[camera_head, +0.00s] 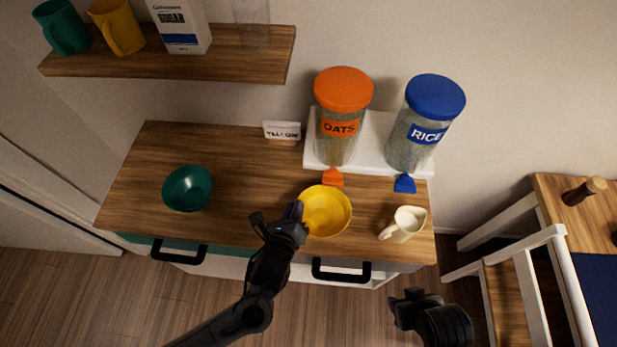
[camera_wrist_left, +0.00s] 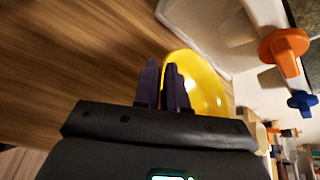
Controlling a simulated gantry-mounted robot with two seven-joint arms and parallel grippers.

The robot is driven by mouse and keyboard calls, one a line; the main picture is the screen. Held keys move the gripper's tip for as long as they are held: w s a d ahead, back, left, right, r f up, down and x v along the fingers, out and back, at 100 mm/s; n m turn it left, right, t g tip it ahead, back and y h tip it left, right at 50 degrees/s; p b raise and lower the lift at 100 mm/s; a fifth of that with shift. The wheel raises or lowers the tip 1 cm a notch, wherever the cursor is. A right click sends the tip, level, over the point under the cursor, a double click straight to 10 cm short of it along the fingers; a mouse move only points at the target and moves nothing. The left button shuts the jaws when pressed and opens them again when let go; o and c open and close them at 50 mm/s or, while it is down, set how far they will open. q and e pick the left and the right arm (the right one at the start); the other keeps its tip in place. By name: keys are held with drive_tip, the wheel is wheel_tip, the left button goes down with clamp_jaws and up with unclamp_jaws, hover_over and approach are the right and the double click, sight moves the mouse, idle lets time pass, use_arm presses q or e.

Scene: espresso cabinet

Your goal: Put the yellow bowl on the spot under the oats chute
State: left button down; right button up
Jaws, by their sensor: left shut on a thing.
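The yellow bowl (camera_head: 330,211) is upright at the counter's front, just in front of the orange oats chute (camera_head: 333,177). The chute hangs below the oats jar (camera_head: 341,125). My left gripper (camera_head: 294,212) is shut on the bowl's left rim. In the left wrist view the fingers (camera_wrist_left: 165,82) straddle the rim of the bowl (camera_wrist_left: 205,85), and the orange chute (camera_wrist_left: 285,50) is right of it. I cannot tell whether the bowl touches the counter. My right gripper (camera_head: 408,302) is low at the right, off the counter, its jaws unclear.
A cream jug (camera_head: 404,224) stands close right of the bowl, below the blue rice chute (camera_head: 404,184). A green bowl (camera_head: 188,189) is at the left of the wooden counter (camera_head: 240,165). A small sign (camera_head: 282,131) stands at the back. A shelf (camera_head: 170,58) hangs above.

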use_arm(q)
drive_tip(key=w, duration=0.2)
drive_tip(key=w+d, duration=0.1)
drive_tip(key=w, duration=0.4)
drive_tip(key=shift+w+d+r+b, duration=0.1)
drive_tip(key=shift+w+d+b, duration=0.1)
drive_tip(key=shift+d+b, duration=0.2)
drive_tip(key=shift+w+d, duration=0.1)
drive_tip(key=shift+w, duration=0.5)
drive_tip(key=x, duration=0.3)
drive_tip(key=shift+r+b, duration=0.15)
drive_tip(key=shift+b, duration=0.25)
drive_tip(key=shift+f, duration=0.25)
drive_tip(key=shift+s+f, duration=0.1)
drive_tip(key=shift+s, duration=0.05)
drive_tip(key=c, duration=1.2)
unclamp_jaws()
drive_tip(key=shift+f, duration=0.2)
